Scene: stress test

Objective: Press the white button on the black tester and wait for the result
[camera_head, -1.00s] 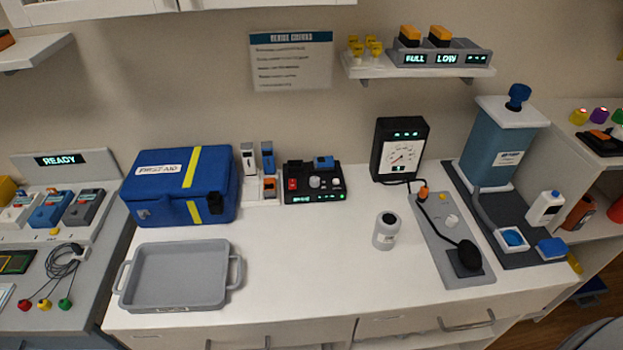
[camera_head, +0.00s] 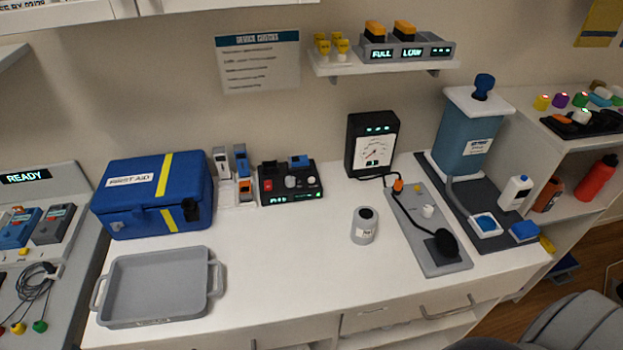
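The black tester (camera_head: 290,195) sits at the back of the white counter, right of the blue first aid case. Neither of my grippers is in view. Nothing covers the tester.
A blue first aid case (camera_head: 150,198) and an empty grey tray (camera_head: 104,300) lie to the left. A black gauge (camera_head: 373,152), a grey jar (camera_head: 364,228) and a grey board (camera_head: 459,266) stand to the right. The counter in front of the tester is clear.

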